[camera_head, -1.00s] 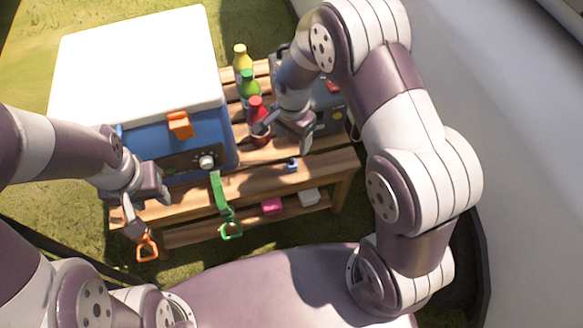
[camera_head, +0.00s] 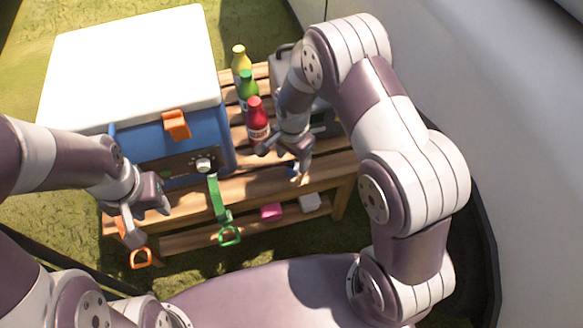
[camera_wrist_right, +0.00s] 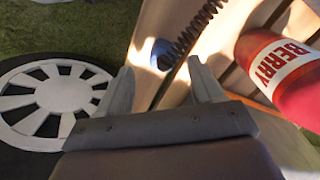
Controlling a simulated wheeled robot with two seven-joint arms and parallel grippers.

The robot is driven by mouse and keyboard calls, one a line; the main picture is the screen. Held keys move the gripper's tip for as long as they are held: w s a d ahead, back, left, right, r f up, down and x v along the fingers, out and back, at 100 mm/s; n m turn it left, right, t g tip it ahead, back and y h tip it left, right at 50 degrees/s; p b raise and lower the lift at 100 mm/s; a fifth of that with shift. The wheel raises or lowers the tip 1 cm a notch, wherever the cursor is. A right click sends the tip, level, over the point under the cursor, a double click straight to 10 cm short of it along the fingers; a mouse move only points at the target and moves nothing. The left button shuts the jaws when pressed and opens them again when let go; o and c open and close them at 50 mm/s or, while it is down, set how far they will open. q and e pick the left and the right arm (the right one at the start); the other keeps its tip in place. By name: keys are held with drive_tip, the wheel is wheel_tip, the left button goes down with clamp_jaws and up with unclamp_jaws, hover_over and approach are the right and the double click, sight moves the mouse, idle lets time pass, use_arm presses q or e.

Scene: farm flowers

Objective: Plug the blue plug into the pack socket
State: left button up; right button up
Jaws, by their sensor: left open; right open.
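The blue plug (camera_head: 293,171) sits at the front edge of the slatted wooden bench, just below my right gripper (camera_head: 285,159). In the right wrist view the blue plug (camera_wrist_right: 162,55) shows between and beyond the fingertips (camera_wrist_right: 159,68), with a dark coiled cable (camera_wrist_right: 195,28) beside it. My right gripper is open and empty. The grey pack (camera_head: 328,122) stands at the back right of the bench, mostly hidden behind my right arm. I cannot make out its socket. My left gripper (camera_head: 150,222) is open and empty, in front of the cooler's left side.
A red berry bottle (camera_head: 257,120) stands close to the left of my right gripper, with green (camera_head: 248,88) and yellow (camera_head: 239,60) bottles behind. A blue cooler (camera_head: 205,135) with a white lid fills the left. Green (camera_head: 220,205) and orange (camera_head: 140,258) straps hang in front.

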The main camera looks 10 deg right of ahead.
sight(292, 162)
drive_tip(key=f+b, duration=0.2)
drive_tip(key=f, duration=0.3)
drive_tip(key=shift+w+b, duration=0.3)
drive_tip(key=shift+b, duration=0.1)
drive_tip(key=shift+r, duration=0.1)
drive_tip(key=shift+c, duration=0.3)
drive_tip(key=c, duration=1)
drive_tip(key=shift+r, duration=0.15)
